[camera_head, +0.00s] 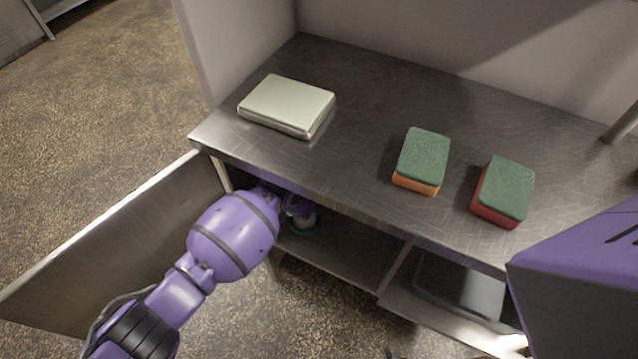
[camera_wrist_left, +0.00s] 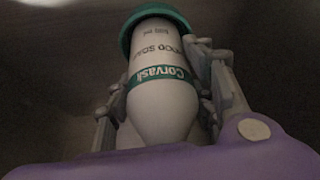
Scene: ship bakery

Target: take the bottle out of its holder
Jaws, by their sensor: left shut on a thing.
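The white bottle (camera_wrist_left: 160,92) fills the middle of the left wrist view, with a green band and printing that reads upside down. A green rounded part (camera_wrist_left: 152,18) surrounds its far end; I cannot tell whether this is the holder or part of the bottle. My left gripper (camera_wrist_left: 165,95) has a finger on each side of the bottle and is shut on it. In the head view, my left gripper (camera_head: 292,203) reaches under the counter's front edge, mostly hidden by my arm. A small part of the bottle (camera_head: 306,221) shows beside it. My right gripper is not in view.
The metal counter (camera_head: 350,110) overhangs the bottle's shelf (camera_head: 340,255) closely. An open door panel (camera_head: 120,245) stands left of my arm. A scale (camera_head: 287,104) and two sponges (camera_head: 422,160) (camera_head: 503,191) lie on top. A dark tray (camera_head: 460,285) sits lower right.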

